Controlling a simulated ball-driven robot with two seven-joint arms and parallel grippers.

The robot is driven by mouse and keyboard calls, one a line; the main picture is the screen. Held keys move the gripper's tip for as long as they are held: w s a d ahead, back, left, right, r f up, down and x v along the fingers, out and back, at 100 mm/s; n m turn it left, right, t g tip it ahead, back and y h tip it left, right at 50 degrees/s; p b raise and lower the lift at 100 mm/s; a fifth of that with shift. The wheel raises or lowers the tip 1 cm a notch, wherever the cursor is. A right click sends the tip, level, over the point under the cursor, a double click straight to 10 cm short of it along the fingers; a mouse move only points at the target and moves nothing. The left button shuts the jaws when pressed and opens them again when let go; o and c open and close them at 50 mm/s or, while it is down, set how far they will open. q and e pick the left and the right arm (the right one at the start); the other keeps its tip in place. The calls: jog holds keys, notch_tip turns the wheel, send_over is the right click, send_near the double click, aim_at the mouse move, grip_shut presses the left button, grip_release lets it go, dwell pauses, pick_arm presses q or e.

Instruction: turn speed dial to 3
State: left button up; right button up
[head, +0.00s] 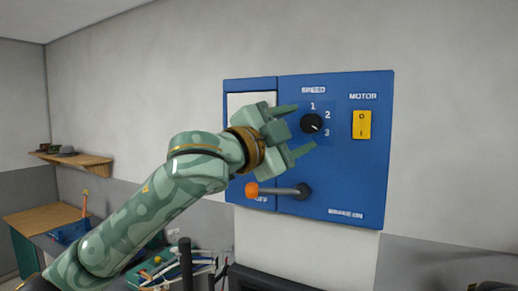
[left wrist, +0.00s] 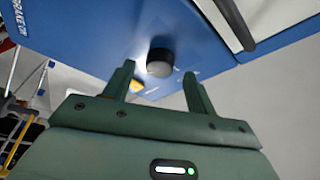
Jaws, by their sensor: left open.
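The black round speed dial (head: 312,123) is on the blue control panel (head: 350,185), under the word SPEED, with 1, 2 and 3 around its right side. Its small white mark points to the lower right, toward the 3. My left gripper (head: 304,126) is open, with one finger above the dial and one below it in the head view. In the left wrist view the dial (left wrist: 160,62) shows beyond and between the two fingertips (left wrist: 159,71). I cannot tell whether a finger touches it. My right gripper is not in view.
A yellow motor switch (head: 361,125) is right of the dial. A brake lever with an orange knob (head: 252,189) sticks out below the gripper. A wooden shelf (head: 75,159) is on the far left wall. Cluttered items lie low, below my arm.

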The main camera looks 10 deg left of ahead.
pick_arm(q)
jog(key=b+v, duration=0.4)
jog(key=v, duration=1)
jog(key=shift+b, duration=0.35)
